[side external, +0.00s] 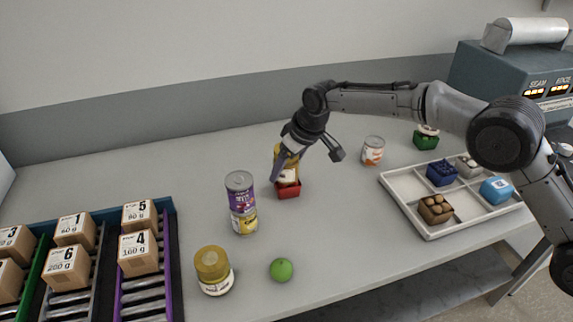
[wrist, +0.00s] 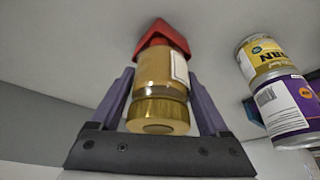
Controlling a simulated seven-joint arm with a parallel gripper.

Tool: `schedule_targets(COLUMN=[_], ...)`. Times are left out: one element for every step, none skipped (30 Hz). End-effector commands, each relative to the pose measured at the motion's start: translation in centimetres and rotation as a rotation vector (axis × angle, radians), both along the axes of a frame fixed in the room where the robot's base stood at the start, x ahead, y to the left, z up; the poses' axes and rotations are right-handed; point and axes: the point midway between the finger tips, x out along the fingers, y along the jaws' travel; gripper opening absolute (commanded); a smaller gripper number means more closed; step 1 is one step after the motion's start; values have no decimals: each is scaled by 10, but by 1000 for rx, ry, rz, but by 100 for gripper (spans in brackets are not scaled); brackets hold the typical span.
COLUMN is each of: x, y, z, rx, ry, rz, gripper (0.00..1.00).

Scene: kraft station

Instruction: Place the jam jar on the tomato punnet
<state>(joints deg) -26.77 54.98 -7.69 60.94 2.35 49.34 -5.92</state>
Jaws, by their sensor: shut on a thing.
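A jar with a gold lid and amber contents, which I take for the jam jar (side external: 287,175), is between the fingers of my gripper (side external: 284,163). It also shows in the wrist view (wrist: 158,75), with the fingers on either side of it. My gripper is shut on the jar. The red tomato punnet (side external: 289,191) is directly beneath the jar and also shows beyond it in the wrist view (wrist: 160,36). The jar's base is at the punnet's top; I cannot tell whether it rests there. The punnet's contents are hidden.
Stacked purple and yellow cans (side external: 241,200) stand close left of the punnet. Another gold-lidded jar (side external: 213,272) and a green ball (side external: 281,270) are nearer the front. A white can (side external: 373,151), a green punnet (side external: 425,142) and a divided tray (side external: 428,234) are at right.

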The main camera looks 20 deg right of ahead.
Motion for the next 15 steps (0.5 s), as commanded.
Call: schedule_targets(x=[0,0,0,0,0,0,0,0,0,0,0,0,0,0,-1], y=[0,0,0,0,0,0,0,0,0,0,0,0,0,0,-1], z=[-1,-1,-1,-1,-1,-1,-1,-1,-1,0,0,1,2,4,8], rx=[-1,0,-1,-1,0,0,0,0,0,0,0,0,1,1,2], ry=[1,0,1,1,0,0,0,0,0,0,0,0,-1,-2,-3], rz=[0,0,0,0,0,0,0,0,0,0,0,0,0,0,0], gripper=[82,88,95,100,100,100,100,100,100,100,100,100,100,100,100])
